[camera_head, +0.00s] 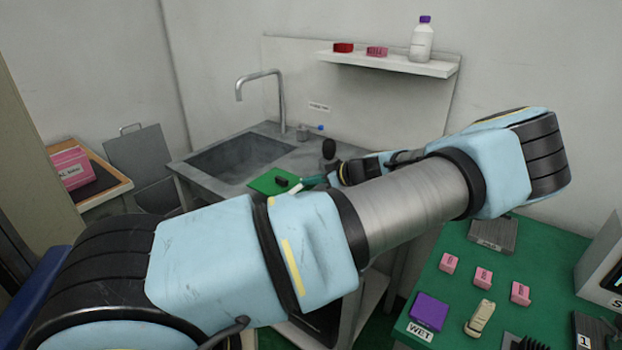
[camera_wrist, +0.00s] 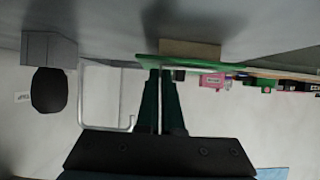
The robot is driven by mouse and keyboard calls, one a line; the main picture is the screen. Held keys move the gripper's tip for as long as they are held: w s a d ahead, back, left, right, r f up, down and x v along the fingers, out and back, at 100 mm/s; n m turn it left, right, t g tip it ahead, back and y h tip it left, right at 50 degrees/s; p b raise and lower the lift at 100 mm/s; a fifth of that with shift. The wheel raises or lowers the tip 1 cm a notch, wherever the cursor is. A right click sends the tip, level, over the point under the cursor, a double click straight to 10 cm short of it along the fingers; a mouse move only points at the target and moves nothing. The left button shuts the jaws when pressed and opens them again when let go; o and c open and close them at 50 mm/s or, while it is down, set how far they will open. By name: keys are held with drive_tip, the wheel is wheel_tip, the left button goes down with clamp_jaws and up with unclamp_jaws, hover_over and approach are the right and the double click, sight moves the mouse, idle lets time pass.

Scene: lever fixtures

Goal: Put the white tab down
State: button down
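A green board (camera_head: 266,184) lies on the grey counter beside the sink. A small black block (camera_head: 281,181) sits on it. A small pale strip (camera_head: 294,190), perhaps the white tab, shows at the board's right side by my fingertips. My gripper (camera_head: 304,183) is low over the board's right edge, partly hidden by my arm. In the wrist view, my gripper's dark teal fingers (camera_wrist: 160,73) are close together with a thin slit between them. Their tips meet the edge of the green board (camera_wrist: 150,67). I see no tab between them; whether they touch the strip is unclear.
A tap (camera_head: 262,75) rises behind the sink (camera_head: 238,158). A wall shelf (camera_head: 390,63) holds a bottle (camera_head: 421,42) and red and pink items. A green table (camera_head: 450,275) at right carries pink blocks, a purple box (camera_head: 428,311) and a beige object (camera_head: 480,317).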

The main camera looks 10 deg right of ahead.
drive_tip(key=shift+f+b, duration=0.2)
drive_tip(key=shift+b, duration=0.1)
drive_tip(key=c, duration=1.1)
unclamp_jaws()
drive_tip(key=shift+r, duration=0.1)
drive_tip(key=shift+r, duration=0.15)
drive_tip(key=shift+s+d, duration=0.15)
drive_tip(key=shift+d, duration=0.05)
drive_tip(key=shift+b+v, duration=2.35)
drive_tip(key=shift+v, duration=3.45)
drive_tip(key=shift+r, duration=0.15)
